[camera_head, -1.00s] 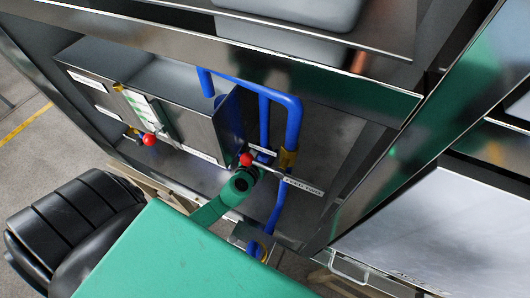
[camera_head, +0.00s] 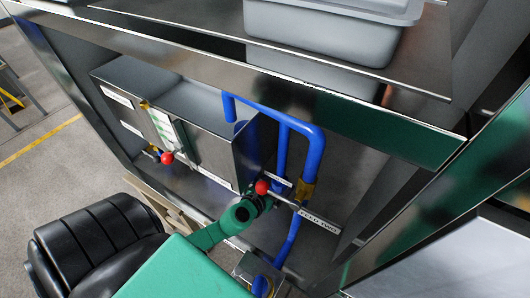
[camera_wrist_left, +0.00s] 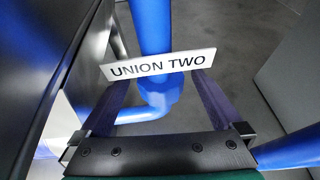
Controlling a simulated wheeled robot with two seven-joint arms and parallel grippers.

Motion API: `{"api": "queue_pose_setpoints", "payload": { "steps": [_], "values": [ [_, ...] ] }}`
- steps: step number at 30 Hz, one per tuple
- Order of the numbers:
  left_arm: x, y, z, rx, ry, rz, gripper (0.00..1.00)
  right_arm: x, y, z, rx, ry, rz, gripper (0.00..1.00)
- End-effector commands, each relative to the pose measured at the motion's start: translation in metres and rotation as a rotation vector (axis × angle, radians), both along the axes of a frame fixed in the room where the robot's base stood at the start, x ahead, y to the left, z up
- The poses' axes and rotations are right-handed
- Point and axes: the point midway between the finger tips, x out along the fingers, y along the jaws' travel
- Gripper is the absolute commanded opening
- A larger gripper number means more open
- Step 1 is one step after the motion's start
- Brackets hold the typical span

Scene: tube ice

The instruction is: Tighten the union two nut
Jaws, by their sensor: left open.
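In the left wrist view, a blue hexagonal nut (camera_wrist_left: 158,97) sits at the lower end of an upright blue pipe (camera_wrist_left: 152,30). A white label reading UNION TWO (camera_wrist_left: 160,65) lies across the front of it and hides part of it. My left gripper (camera_wrist_left: 165,95) is open, with one finger on each side of the nut and pipe; contact cannot be told. In the head view my left gripper (camera_head: 266,202) is a small dark shape at the end of the green arm, beside the blue pipework (camera_head: 291,240); its fingers are hard to make out. My right gripper is not in view.
A red-knobbed lever (camera_head: 262,187) is close to my left gripper. Another red knob (camera_head: 167,158) is on the metal box (camera_head: 215,145) at left. A steel shelf edge (camera_head: 300,85) with a grey tub (camera_head: 335,35) overhangs the recess. Grey floor (camera_wrist_left: 215,30) shows beyond the pipe.

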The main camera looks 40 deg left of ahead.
Motion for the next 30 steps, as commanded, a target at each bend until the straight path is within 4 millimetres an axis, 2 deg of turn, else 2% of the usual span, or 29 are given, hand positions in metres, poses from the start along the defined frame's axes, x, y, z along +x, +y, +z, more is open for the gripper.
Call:
{"api": "queue_pose_setpoints", "payload": {
  "steps": [1, 15, 21, 28, 30],
  "values": [
    [-0.010, 0.000, -0.005, 0.002, 0.004, -0.001, 1.00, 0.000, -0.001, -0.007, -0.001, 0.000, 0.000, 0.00],
    [-0.101, 0.002, -0.007, 0.002, 0.006, -0.002, 1.00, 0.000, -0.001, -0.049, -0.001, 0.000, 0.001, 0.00],
    [-0.114, 0.002, -0.001, -0.001, 0.001, 0.000, 1.00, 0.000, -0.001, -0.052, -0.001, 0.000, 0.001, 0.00],
    [-0.113, 0.002, -0.001, -0.004, 0.001, 0.003, 1.00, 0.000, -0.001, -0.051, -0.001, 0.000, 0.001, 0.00],
    [-0.112, 0.000, -0.002, -0.062, 0.014, 0.024, 1.00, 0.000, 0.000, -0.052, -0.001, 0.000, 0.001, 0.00]
  ]
}}
